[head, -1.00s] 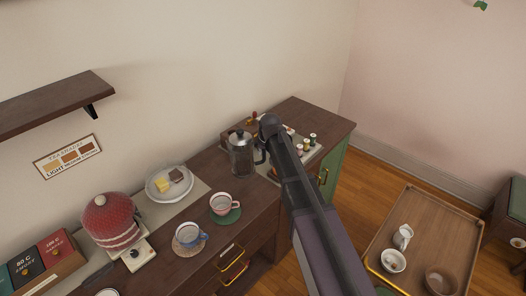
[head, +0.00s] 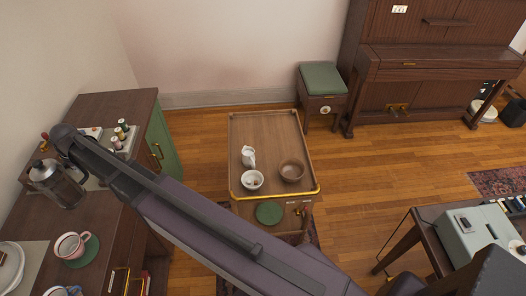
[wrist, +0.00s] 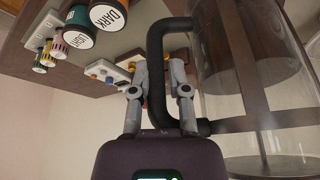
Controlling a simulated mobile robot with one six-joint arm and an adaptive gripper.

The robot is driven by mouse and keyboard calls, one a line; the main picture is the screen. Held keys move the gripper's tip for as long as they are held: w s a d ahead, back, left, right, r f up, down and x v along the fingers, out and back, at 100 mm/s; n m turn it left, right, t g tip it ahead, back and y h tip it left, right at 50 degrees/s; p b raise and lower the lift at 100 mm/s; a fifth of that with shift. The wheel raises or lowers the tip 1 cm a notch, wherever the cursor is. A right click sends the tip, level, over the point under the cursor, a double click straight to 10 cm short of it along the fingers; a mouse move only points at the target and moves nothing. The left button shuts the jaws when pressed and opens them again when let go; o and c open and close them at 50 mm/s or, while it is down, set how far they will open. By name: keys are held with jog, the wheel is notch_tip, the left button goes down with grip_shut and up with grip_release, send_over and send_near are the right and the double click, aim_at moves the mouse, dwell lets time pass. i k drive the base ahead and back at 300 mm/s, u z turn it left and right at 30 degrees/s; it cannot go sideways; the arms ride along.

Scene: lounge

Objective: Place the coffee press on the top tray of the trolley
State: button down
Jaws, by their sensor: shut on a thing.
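The coffee press (head: 58,183), a glass cylinder with a metal lid and dark handle, is at the left of the head view, by the dark wooden sideboard. In the wrist view the coffee press (wrist: 245,85) fills the right side, with its black handle beside the fingers. My gripper (wrist: 158,80) is shut on that handle. In the head view my arm covers the gripper. Whether the press touches the sideboard top is unclear. The trolley's top tray (head: 265,130) is wooden with a raised rim and brass front rail, in the middle of the head view.
The tray holds a white jug (head: 248,157), a white bowl (head: 252,180) and a brown bowl (head: 291,171) towards its front. Its back half is bare. A pink cup (head: 70,246) and spools (head: 121,132) stand on the sideboard (head: 110,215). Open floor separates sideboard and trolley.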

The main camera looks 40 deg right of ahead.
aim_at(268, 133)
jog(key=z, duration=1.95)
jog(key=i, duration=0.35)
jog(key=z, duration=0.35)
